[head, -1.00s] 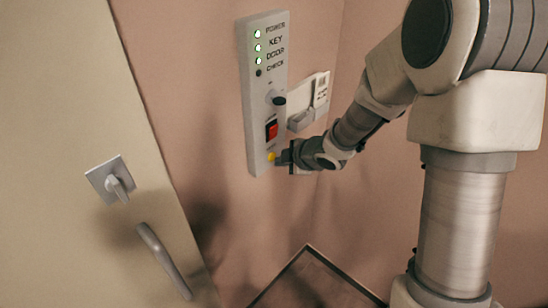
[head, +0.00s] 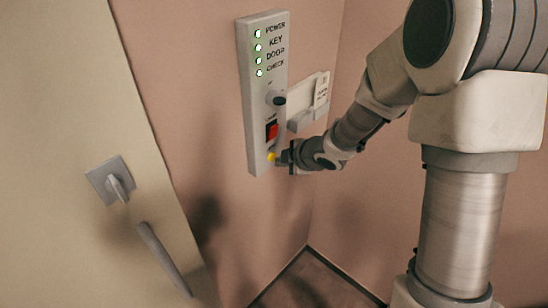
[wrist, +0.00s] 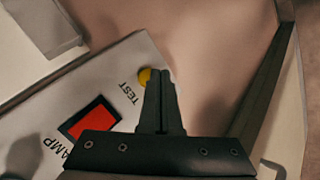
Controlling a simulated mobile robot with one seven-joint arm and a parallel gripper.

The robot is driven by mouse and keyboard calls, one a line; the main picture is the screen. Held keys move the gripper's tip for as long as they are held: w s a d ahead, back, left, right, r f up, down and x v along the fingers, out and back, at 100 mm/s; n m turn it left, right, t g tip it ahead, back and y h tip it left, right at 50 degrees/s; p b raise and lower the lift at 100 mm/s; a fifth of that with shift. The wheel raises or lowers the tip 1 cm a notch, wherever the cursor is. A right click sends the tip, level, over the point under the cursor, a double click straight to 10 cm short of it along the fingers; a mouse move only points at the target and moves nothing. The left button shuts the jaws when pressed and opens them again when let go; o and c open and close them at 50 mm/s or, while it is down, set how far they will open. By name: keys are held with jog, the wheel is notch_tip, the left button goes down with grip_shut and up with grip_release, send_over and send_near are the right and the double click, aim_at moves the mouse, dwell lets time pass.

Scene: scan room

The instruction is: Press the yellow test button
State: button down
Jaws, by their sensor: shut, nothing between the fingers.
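The yellow test button (head: 271,156) is near the bottom of a pale control panel (head: 252,110) on the wall. In the wrist view the button (wrist: 144,76) sits beside the word TEST, partly hidden by my fingers. My gripper (head: 281,158) is shut and empty, its fingertips (wrist: 160,74) right at the button's edge. I cannot tell whether they touch it. The CHECK light (head: 259,72) is lit green, as are the POWER, KEY and DOOR lights above it.
A red switch (head: 271,131) and a dark-tipped knob (head: 278,99) are above the button. A wall holder (head: 300,121) with a pale card (head: 321,90) is to the right. A door with a handle (head: 163,257) is at left.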

jog(key=shift+s+d, duration=0.1)
jog(key=shift+d, duration=0.05)
jog(key=shift+s+d, duration=0.9)
jog(key=shift+d, duration=0.3)
jog(key=shift+s+d, duration=0.9)
jog(key=shift+d, duration=0.25)
jog(key=s+d+r+m+t+h, duration=0.1)
jog(key=s+d+r+m+h, duration=0.15)
jog(key=d+r+m, duration=0.35)
jog(key=s+d+r+m+t+h, duration=0.1)
jog(key=s+d+r+m+h, duration=0.1)
jog(key=d+r+m+h, duration=0.4)
jog(key=s+r+m+g+y, duration=0.1)
jog(key=s+r+m, duration=0.2)
jog(key=s, duration=0.6)
jog(key=s+r+m+g+y, duration=0.1)
jog(key=s+r+m, duration=0.3)
jog(key=s, duration=0.5)
jog(key=shift+r+m+g+y, duration=0.25)
jog(key=shift+m+g+y, duration=0.1)
jog(key=shift+m+g, duration=0.3)
